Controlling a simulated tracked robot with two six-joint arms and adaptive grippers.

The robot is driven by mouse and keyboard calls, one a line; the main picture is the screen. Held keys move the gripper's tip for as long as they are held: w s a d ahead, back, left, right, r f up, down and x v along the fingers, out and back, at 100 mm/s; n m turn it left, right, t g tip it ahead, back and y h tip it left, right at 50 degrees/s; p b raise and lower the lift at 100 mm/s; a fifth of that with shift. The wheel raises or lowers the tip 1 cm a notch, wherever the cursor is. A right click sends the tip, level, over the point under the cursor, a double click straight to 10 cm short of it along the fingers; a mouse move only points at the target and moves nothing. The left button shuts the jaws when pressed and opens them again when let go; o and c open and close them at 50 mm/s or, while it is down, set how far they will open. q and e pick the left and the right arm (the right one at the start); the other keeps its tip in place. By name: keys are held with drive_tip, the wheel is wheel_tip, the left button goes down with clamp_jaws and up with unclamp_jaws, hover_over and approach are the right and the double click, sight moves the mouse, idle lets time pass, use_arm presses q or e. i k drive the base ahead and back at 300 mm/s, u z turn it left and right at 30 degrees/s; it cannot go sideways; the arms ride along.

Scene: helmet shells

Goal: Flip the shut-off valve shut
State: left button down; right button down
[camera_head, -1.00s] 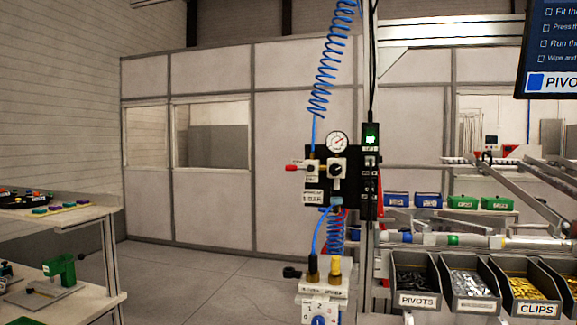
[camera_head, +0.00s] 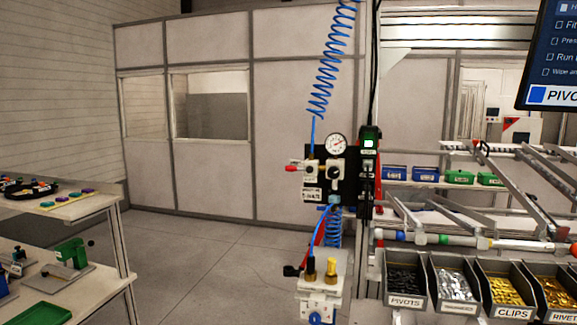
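A shut-off valve with a red lever (camera_head: 292,169) sits at the left of a black panel (camera_head: 317,190) on the post. The red lever points left, level. A round pressure gauge (camera_head: 335,145) is above it. A second fitting (camera_head: 322,272) lower down has two brass-coloured knobs and a black handle (camera_head: 291,271) pointing left. I cannot tell from the labels which one is the shut-off valve, as the print is too small. Neither of my grippers shows in this view.
Bins of parts (camera_head: 455,284) stand at the right front, with conveyor rails behind them. A bench (camera_head: 70,208) with tools is at the left. Blue coiled hoses (camera_head: 327,70) hang above and below the panel. The floor between bench and post is clear.

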sight(309, 169)
drive_tip(key=z, duration=0.75)
drive_tip(key=i, duration=0.15)
drive_tip(key=u, duration=2.9)
drive_tip(key=k, duration=0.7)
drive_tip(key=z, duration=0.45)
drive_tip(key=i, duration=1.15)
drive_tip(key=z, duration=0.5)
